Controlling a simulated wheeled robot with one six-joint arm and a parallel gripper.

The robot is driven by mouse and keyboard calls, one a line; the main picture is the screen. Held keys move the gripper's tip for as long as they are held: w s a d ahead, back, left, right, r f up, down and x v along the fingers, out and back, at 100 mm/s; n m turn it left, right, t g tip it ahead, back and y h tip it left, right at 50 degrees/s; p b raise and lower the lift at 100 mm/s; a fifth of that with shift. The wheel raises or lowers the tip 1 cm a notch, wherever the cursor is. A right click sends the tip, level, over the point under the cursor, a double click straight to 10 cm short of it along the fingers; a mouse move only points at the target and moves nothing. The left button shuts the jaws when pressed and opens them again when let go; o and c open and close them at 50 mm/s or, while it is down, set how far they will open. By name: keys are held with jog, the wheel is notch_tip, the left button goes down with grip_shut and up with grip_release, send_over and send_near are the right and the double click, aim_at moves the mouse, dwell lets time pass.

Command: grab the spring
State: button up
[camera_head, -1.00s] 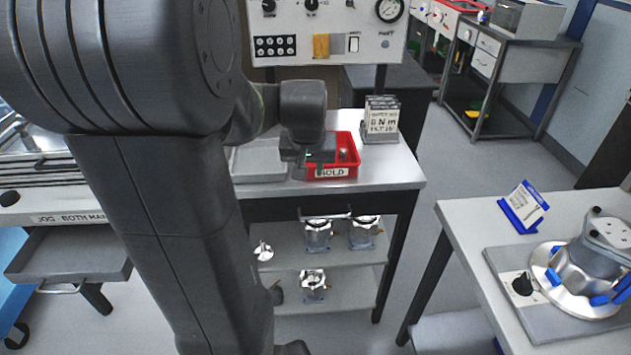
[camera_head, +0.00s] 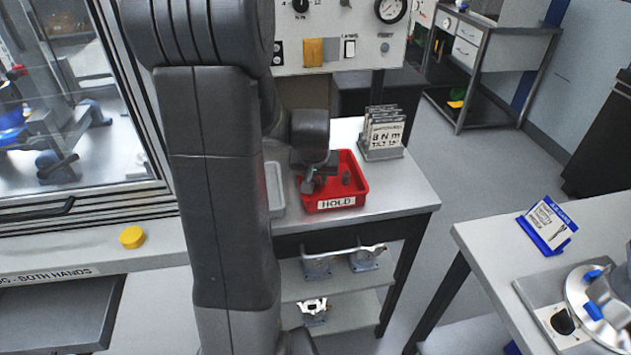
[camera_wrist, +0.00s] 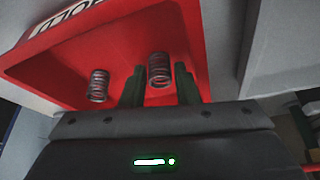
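Two small coiled metal springs stand in the red bin labelled HOLD (camera_head: 337,203). In the wrist view, one spring (camera_wrist: 160,72) lies in line with the gap between my gripper's fingers (camera_wrist: 160,82), and the other spring (camera_wrist: 98,86) stands to the left, outside the fingers. My gripper is open, with a dark finger on each side of the first spring and no clear contact. In the head view, my gripper (camera_head: 310,184) reaches down over the left part of the bin. One spring (camera_head: 346,178) shows to its right; the gripper and arm hide the rest.
The red bin's walls surround the springs closely. A grey tray (camera_head: 274,190) lies left of the bin, partly behind my arm. A card holder (camera_head: 382,135) stands behind right. The table's right front corner is clear. Machined housings (camera_head: 364,260) sit on the shelf below.

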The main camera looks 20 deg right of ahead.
jog(key=shift+c, duration=0.5)
grip_shut()
